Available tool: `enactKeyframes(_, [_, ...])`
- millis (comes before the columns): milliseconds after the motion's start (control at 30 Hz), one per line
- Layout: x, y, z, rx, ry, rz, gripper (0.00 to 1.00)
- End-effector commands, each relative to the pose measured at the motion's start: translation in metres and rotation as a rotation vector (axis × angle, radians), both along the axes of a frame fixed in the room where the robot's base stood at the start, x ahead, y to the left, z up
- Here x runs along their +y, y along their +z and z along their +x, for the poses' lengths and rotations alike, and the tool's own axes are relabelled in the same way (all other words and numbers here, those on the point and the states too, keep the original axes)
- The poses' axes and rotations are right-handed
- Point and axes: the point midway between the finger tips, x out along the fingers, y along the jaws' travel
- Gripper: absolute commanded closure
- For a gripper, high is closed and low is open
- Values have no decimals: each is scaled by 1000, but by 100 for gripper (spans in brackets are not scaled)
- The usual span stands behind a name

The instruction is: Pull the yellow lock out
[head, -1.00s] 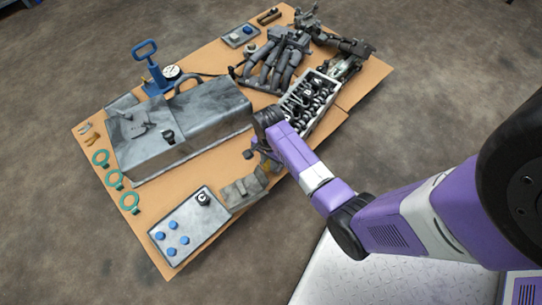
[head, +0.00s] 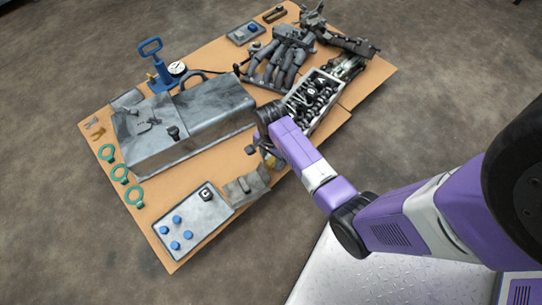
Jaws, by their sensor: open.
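A small yellow part, which looks like the yellow lock (head: 271,161), shows at the near edge of the orange-brown table, just below my wrist. It is partly hidden by my arm and too small to make out clearly. My gripper (head: 254,151) is open beside it, low over the table, between the grey metal box and the engine block. I cannot tell whether the fingers touch the lock or are around it.
A large grey metal box (head: 190,125) lies left of my gripper. A grey bracket (head: 247,186) and a plate with blue knobs (head: 193,222) lie nearer. Green rings (head: 119,173) lie at left.

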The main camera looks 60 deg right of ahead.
Motion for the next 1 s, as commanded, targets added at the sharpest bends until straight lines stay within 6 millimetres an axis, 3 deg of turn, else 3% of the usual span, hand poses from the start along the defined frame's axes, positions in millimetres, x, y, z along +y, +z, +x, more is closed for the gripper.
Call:
enactKeyframes(33, [0,15,0,0,0,0,55])
enactKeyframes(100, [0,27,0,-1,1,0,55])
enactKeyframes(333, [1,52,0,2,2,1,55])
enactKeyframes(1000, [1,55,0,1,2,1,55])
